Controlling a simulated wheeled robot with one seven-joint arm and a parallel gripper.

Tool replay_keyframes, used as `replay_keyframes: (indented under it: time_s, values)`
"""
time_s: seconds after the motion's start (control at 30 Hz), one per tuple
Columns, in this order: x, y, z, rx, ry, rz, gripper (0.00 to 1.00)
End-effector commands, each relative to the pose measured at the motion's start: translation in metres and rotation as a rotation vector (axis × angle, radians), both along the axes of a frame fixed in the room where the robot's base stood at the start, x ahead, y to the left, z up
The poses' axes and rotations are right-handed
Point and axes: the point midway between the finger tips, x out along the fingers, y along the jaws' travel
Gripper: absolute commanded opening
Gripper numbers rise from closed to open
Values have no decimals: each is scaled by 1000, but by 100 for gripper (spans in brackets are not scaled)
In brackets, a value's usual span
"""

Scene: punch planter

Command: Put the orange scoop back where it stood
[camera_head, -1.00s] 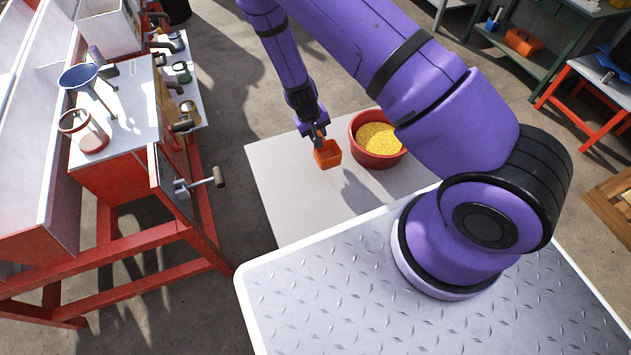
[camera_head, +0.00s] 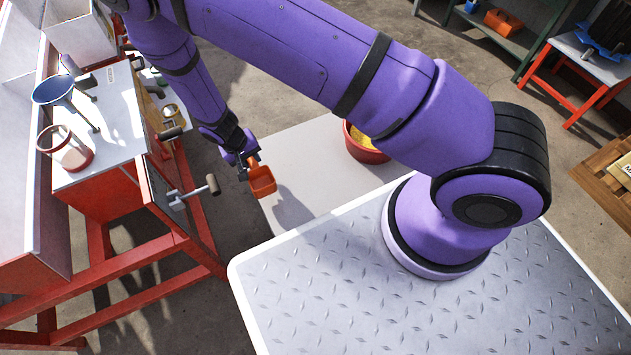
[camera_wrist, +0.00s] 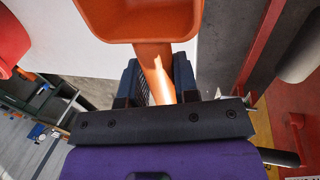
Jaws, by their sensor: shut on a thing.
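The orange scoop (camera_head: 262,181) is held in my gripper (camera_head: 248,167), above the left edge of the pale board. The wrist view shows my gripper (camera_wrist: 160,85) shut on the scoop's handle, with the scoop's square bowl (camera_wrist: 140,18) beyond the fingertips. The bowl's inside is only partly visible, so I cannot tell whether anything is in it. The red tub (camera_head: 364,152) with yellow grains stands on the board, partly hidden by my arm.
The red-framed bench (camera_head: 105,205) stands at the left, with a blue funnel (camera_head: 55,88), a reddish jar (camera_head: 72,157) and a handle (camera_head: 212,184) sticking out near my gripper. The pale board (camera_head: 300,150) is mostly bare. Grey floor lies behind it.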

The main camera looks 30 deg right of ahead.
Motion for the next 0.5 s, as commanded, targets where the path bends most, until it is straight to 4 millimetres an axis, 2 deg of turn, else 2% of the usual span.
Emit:
replay_keyframes:
  time_s: [0.17, 0.5]
  values:
    - [-6, -24, -2, -2, 2, -5, 0]
    - [-26, -98, -9, -2, 2, -5, 0]
